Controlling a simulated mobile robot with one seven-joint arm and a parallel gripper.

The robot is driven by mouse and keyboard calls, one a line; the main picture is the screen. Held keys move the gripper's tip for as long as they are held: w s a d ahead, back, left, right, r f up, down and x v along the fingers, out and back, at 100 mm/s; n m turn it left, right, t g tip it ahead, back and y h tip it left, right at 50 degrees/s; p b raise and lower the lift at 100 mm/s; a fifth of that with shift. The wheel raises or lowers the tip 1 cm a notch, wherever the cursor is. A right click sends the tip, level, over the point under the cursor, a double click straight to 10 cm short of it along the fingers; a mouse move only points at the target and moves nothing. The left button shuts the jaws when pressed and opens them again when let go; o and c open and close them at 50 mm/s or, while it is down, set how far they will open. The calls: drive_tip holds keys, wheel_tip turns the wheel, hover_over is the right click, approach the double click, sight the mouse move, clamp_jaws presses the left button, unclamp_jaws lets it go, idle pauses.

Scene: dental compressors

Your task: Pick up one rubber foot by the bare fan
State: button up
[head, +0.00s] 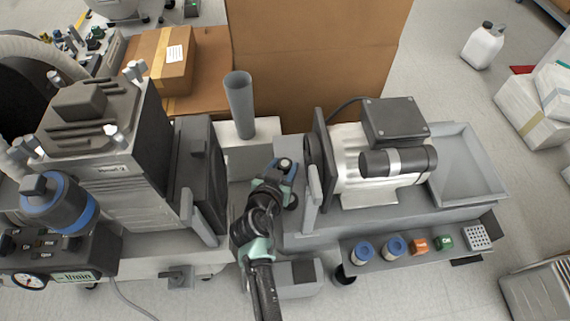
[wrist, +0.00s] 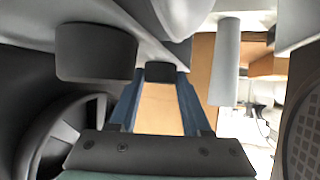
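My gripper (head: 283,168) points away from me in the gap left of the motor and its bare fan (head: 313,160). Its blue fingers are apart in the wrist view (wrist: 162,80), which looks upside down. One dark rubber foot (wrist: 165,70) shows at the fingertips, partly hidden; I cannot tell whether they touch it. A second rubber foot (wrist: 95,52) stands nearer, outside the fingers, beside the spoked fan (wrist: 72,130). In the head view this nearer rubber foot (head: 292,202) is a small dark shape beside my wrist.
A dark housing (head: 200,170) closes in the gap on the left. A grey upright tube (head: 239,105) on a white block and a cardboard box (head: 320,60) stand beyond. An upright grey post (head: 311,200) is close on the right. An empty grey tray (head: 468,165) lies beyond the motor.

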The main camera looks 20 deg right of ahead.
clamp_jaws()
